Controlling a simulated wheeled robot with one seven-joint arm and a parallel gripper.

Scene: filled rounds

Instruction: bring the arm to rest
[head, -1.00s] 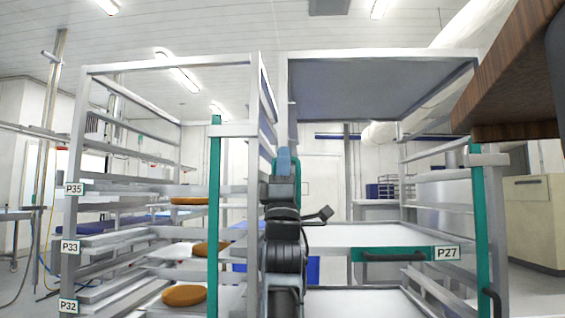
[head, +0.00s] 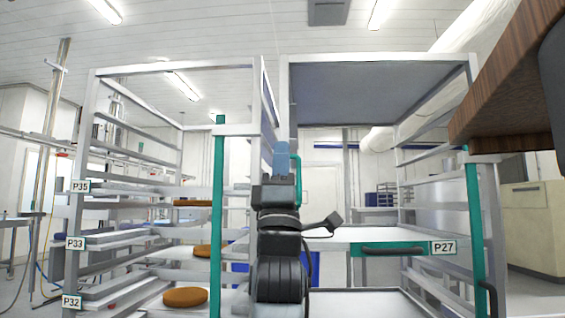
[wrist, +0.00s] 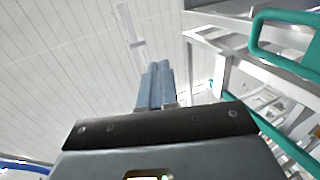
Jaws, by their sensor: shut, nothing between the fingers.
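My arm stands upright in the middle of the head view, in front of the post between two racks. My gripper (head: 281,158) is at its top, pointing up, and it also shows in the wrist view (wrist: 155,70). Its two blue-grey fingers lie side by side, shut with nothing between them. In the wrist view the ceiling is behind the fingers.
The left rack (head: 90,130) has shelves labelled P35, P33 and P32, with round brown discs (head: 186,297) on them. A dark wooden edge (head: 505,85) juts in at upper right.

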